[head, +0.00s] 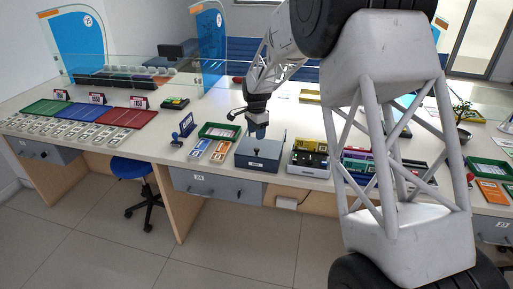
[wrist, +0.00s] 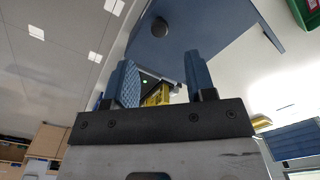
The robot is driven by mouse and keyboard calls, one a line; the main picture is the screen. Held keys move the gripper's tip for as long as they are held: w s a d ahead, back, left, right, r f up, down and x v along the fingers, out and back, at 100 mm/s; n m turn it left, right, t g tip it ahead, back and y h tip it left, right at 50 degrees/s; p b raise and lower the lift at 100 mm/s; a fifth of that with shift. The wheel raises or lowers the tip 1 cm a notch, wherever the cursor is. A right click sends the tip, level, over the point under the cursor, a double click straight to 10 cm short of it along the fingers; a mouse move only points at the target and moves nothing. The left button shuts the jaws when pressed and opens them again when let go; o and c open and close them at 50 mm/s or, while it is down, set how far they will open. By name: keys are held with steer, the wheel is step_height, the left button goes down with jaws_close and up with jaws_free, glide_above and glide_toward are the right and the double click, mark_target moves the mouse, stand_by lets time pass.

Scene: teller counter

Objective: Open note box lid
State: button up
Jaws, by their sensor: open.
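The note box (head: 257,164) is a grey-blue box with a small white label on its front, standing on the counter. Its lid (head: 243,148) looks shut in the head view, with a small dark knob on top. My gripper (head: 260,136) points down just above the rear of the lid. In the wrist view my gripper (wrist: 161,80) is open, with two blue fingers apart and nothing held between them. A blue-grey panel (wrist: 205,28) with a round dark knob (wrist: 160,27), probably the lid, is beyond the fingertips. The knob looks clear of both fingers. Contact with the lid cannot be told.
A green tray (head: 219,131), blue and orange cards (head: 198,149) and a blue stamp (head: 184,129) are left of the box. A grey device (head: 308,159) stands close on its right. My arm hides part of the counter farther right.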

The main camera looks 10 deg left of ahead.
mark_target(257, 148)
steer(key=shift+f, duration=3.9)
jaws_close()
